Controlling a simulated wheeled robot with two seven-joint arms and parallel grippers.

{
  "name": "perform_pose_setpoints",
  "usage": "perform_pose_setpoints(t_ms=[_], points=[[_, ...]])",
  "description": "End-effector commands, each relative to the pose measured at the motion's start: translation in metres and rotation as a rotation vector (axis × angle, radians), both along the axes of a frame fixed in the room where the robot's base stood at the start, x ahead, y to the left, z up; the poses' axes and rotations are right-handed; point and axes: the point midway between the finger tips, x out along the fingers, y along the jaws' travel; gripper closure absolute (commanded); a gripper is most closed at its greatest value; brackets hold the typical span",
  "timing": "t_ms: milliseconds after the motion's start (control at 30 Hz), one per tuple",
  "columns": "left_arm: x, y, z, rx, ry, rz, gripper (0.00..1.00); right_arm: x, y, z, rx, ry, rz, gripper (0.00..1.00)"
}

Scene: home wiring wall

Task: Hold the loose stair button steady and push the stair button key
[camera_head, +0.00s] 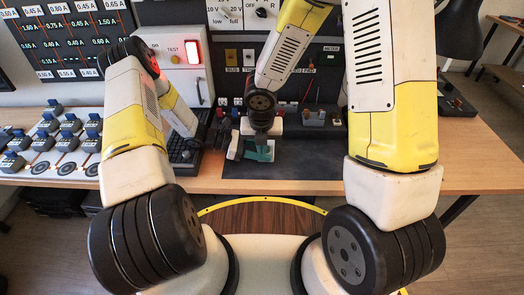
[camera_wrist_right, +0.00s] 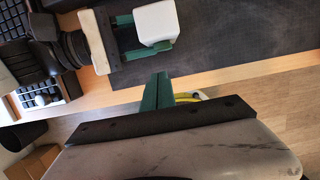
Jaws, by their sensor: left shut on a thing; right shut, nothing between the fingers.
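The stair button, a small plain white block (camera_wrist_right: 155,20), is at the top of the right wrist view. My left gripper (camera_wrist_right: 146,36) is shut on it, green fingers on two sides, just above the dark mat. The button's key cannot be made out. My right gripper (camera_wrist_right: 158,88) is shut and empty, its green fingertips just below the block in that view and apart from it in the picture.
The dark mat (camera_head: 290,170) lies on the wooden table (camera_head: 470,150). Several small grey-and-blue devices stand on a white board (camera_head: 70,145) at left. A black keypad-like tray (camera_head: 185,148) is beside the left gripper. A panel with a lit red switch (camera_head: 192,52) stands behind.

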Motion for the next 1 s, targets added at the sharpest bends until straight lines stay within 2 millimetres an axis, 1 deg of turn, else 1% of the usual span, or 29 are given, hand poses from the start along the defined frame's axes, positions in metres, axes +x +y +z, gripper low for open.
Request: perform_pose_setpoints(t_ms=[33,100,200,300,433,733,767,800,867,900,1000], points=[[0.0,0.0,0.0,0.0,0.0,0.001,0.79,-0.002,-0.001,0.01,0.003,-0.003,-0.002,1.0],[0.001,0.0,0.0,0.0,0.0,0.001,0.79,-0.005,-0.001,0.022,0.002,-0.003,-0.004,1.0],[0.001,0.0,0.0,0.0,-0.001,0.002,0.79,-0.01,-0.001,0.038,0.001,-0.001,-0.002,1.0],[0.001,0.0,0.0,0.0,-0.001,0.002,0.79,-0.013,-0.001,0.05,0.0,0.0,-0.001,1.0],[0.001,0.0,0.0,0.0,-0.001,0.003,0.79,-0.015,0.0,0.057,-0.001,0.002,0.001,1.0],[0.001,0.0,0.0,0.0,-0.002,0.003,0.79,-0.016,0.0,0.059,-0.001,0.003,0.002,1.0],[0.001,0.0,0.0,0.0,-0.002,0.003,0.53,-0.016,0.0,0.059,-0.001,0.003,0.002,1.0],[0.001,0.0,0.0,0.0,-0.002,0.003,0.45,-0.016,0.0,0.059,-0.001,0.003,0.002,1.0],[0.001,0.0,0.0,0.001,-0.002,0.003,0.33,-0.016,0.0,0.058,-0.001,0.003,0.002,1.0],[0.001,0.0,0.0,0.001,-0.002,0.003,0.31,-0.016,0.0,0.058,-0.001,0.003,0.002,1.0],[0.001,0.0,0.0,0.001,-0.002,0.003,0.31,-0.016,0.0,0.058,-0.001,0.003,0.002,1.0]])
